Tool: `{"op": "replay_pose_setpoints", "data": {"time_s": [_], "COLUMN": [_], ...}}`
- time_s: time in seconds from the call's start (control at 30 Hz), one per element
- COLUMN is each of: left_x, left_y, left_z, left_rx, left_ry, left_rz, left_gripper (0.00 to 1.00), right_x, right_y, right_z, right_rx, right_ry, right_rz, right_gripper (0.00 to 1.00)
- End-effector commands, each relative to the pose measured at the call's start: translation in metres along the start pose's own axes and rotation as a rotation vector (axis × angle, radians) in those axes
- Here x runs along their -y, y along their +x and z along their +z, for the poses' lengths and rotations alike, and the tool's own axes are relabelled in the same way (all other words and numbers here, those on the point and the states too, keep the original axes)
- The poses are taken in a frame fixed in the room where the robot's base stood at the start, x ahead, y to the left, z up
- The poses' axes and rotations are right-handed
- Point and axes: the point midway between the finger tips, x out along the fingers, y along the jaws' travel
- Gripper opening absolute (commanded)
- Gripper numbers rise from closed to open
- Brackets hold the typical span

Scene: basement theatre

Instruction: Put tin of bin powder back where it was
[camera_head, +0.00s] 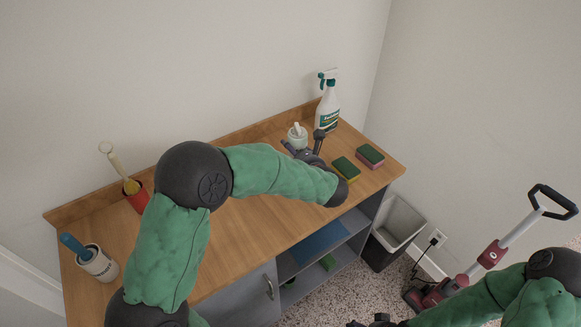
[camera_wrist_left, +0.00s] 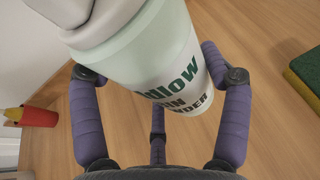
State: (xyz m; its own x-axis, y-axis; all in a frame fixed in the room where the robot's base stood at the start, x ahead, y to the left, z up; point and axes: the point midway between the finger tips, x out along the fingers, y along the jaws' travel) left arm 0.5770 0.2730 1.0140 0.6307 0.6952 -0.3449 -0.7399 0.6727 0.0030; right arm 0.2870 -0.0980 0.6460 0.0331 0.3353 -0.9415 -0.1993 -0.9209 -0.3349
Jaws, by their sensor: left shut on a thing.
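The tin of bin powder (camera_head: 297,140) is pale with a grey lid and dark green lettering. It also shows large in the left wrist view (camera_wrist_left: 142,55), partly cut off by the top edge. My left gripper (camera_head: 303,149) is shut around it, with its purple-grey fingers (camera_wrist_left: 160,78) on either side. The tin is over the back right of the wooden desk (camera_head: 265,222), left of the spray bottle. I cannot tell whether its base touches the desk. My right gripper (camera_head: 375,321) is at the bottom edge of the head view, mostly cut off.
A white spray bottle (camera_head: 327,106) stands at the back. Two sponges (camera_head: 345,169) (camera_head: 370,156) lie right of my left gripper. A red pot with a brush (camera_head: 136,196) and a white mug (camera_head: 97,264) stand at left. A bin (camera_head: 398,222) and vacuum (camera_head: 490,255) are on the floor.

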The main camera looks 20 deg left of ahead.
Motion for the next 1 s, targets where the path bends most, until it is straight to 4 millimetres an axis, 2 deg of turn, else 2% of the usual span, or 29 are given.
{"op": "replay_pose_setpoints", "data": {"time_s": [0.1, 0.3, 0.57, 0.8, 1.0], "left_x": [0.002, 0.007, 0.008, 0.009, 0.009], "left_y": [0.025, 0.050, 0.064, 0.076, 0.075], "left_z": [-0.017, -0.030, -0.038, -0.068, -0.066], "left_rx": [0.000, 0.001, 0.001, 0.000, 0.001], "left_ry": [0.001, 0.001, 0.000, 0.001, -0.001], "left_rz": [0.004, 0.001, 0.001, 0.000, 0.000], "left_gripper": [0.35, 0.35, 0.35, 0.35, 0.35], "right_x": [-0.004, -0.007, -0.009, -0.015, -0.014], "right_y": [0.011, 0.019, 0.024, 0.041, 0.039], "right_z": [0.000, -0.001, -0.001, -0.002, -0.002], "right_rx": [0.000, 0.000, 0.000, 0.000, 0.000], "right_ry": [0.000, 0.000, 0.000, 0.000, 0.000], "right_rz": [0.000, 0.000, 0.000, 0.000, 0.000], "right_gripper": [1.00, 1.00, 1.00, 1.00, 1.00]}}
